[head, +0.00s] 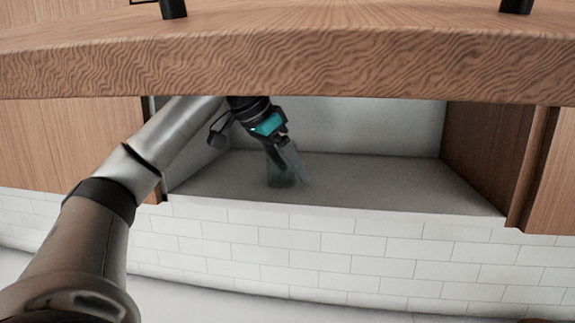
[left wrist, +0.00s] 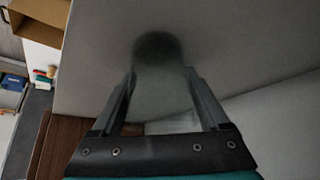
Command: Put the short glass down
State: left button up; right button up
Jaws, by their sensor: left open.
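The short glass (head: 281,180) is a small, see-through, greyish glass. In the head view it appears upright on the cabinet floor, partly hidden behind my left gripper (head: 290,163). In the left wrist view the glass (left wrist: 160,95) shows as a hazy shape with a dark round end, between the two spread fingers of my left gripper (left wrist: 160,78). My left gripper is open around the glass. I cannot tell whether either finger touches it. My right gripper is in neither view.
The open cabinet (head: 400,185) has a bare grey floor with free room to the right of the glass. Wooden side panels stand at left and right (head: 485,150). White tiles (head: 330,245) lie below the front edge.

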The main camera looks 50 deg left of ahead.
pick_arm(q)
jog(key=shift+o, duration=0.7)
jog(key=shift+w, duration=0.2)
jog(key=shift+o, duration=0.7)
jog(key=shift+s, duration=0.15)
jog(key=shift+s+r, duration=0.1)
jog(key=shift+s, duration=0.1)
jog(key=shift+w+r, duration=0.1)
jog(key=shift+w, duration=0.1)
jog(key=shift+s+r, duration=0.1)
jog(key=shift+r, duration=0.15)
jog(key=s+b, duration=0.6)
jog(key=s, duration=0.1)
jog(key=s+a+b, duration=0.1)
jog(key=s+b, duration=0.2)
jog(key=shift+s+r, duration=0.15)
jog(key=shift+s, duration=0.25)
jog(key=shift+s+r+b, duration=0.15)
jog(key=shift+s+b, duration=0.3)
jog(key=shift+s, duration=0.45)
